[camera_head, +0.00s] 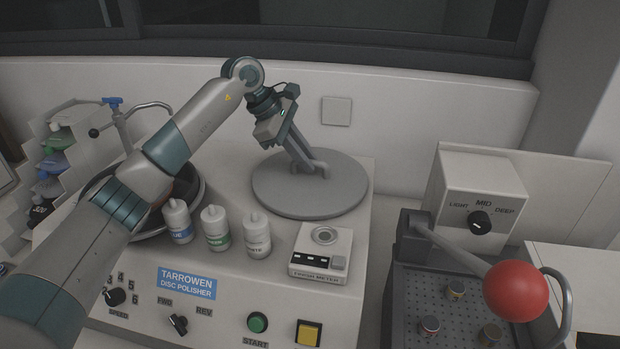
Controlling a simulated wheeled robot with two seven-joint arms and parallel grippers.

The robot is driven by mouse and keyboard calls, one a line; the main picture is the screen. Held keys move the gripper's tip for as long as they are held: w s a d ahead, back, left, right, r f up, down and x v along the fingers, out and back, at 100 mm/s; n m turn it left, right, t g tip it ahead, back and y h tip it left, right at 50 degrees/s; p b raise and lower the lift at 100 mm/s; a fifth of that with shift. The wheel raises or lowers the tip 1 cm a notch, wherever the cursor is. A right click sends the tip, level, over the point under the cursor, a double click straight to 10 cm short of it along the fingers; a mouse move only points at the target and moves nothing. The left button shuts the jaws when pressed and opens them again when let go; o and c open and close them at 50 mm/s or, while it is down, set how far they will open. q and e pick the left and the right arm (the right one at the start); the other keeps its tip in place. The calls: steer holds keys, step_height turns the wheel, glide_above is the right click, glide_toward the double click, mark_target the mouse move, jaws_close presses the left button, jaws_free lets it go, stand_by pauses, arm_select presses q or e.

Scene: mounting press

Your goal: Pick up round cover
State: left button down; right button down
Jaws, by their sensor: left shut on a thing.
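The round cover (272,193) is a flat grey disc with a small bar handle on top. It lies on the back right of the white disc polisher's top. My left gripper (316,169) reaches down onto it from above, its fingers shut on the handle near the disc's middle. The disc looks level, and I cannot tell whether it is lifted off the surface. The gripper hides part of the handle. My right gripper is not in view.
Blue, green and white labelled bottles (215,228) stand in front of the cover, beside a small meter (321,252). My left arm passes over a round bowl (199,199) at left. A press lever with a red ball (515,291) stands at right. A wall is behind.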

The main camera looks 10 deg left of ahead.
mark_target(315, 180)
arm_select(q)
steer(key=shift+r, duration=0.1)
stand_by(0.5)
